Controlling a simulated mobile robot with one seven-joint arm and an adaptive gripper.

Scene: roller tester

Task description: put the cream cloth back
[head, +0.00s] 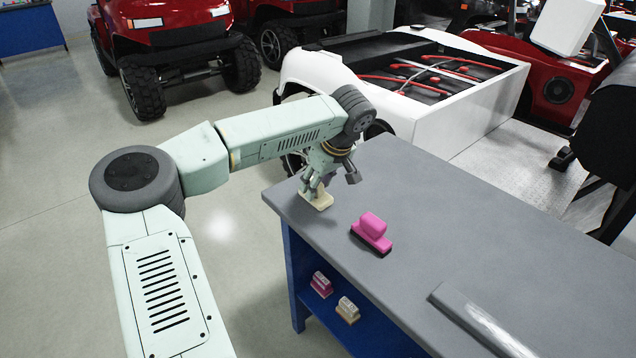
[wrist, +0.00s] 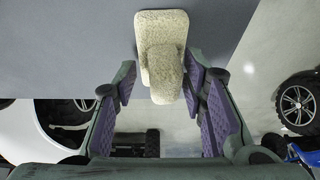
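The cream cloth (head: 318,200) looks like a cream block with a raised grip and a flat base. It rests on the grey tabletop near its left corner. My gripper (head: 320,184) is above it, pointing down, and hides part of its top. In the wrist view the cream cloth (wrist: 160,22) lies between the tips of my gripper (wrist: 163,70). The purple-padded fingers are spread to either side of its raised grip, with a visible gap on the left. The gap on the right looks small, and contact there cannot be told.
A pink block with a grip (head: 372,230) stands on the grey table (head: 440,215), right of my gripper. A grey bar (head: 480,318) lies near the front. On the blue shelf below (head: 375,335) sit a pink piece (head: 321,284) and a cream-tan piece (head: 347,310). A white cart body (head: 460,105) stands behind.

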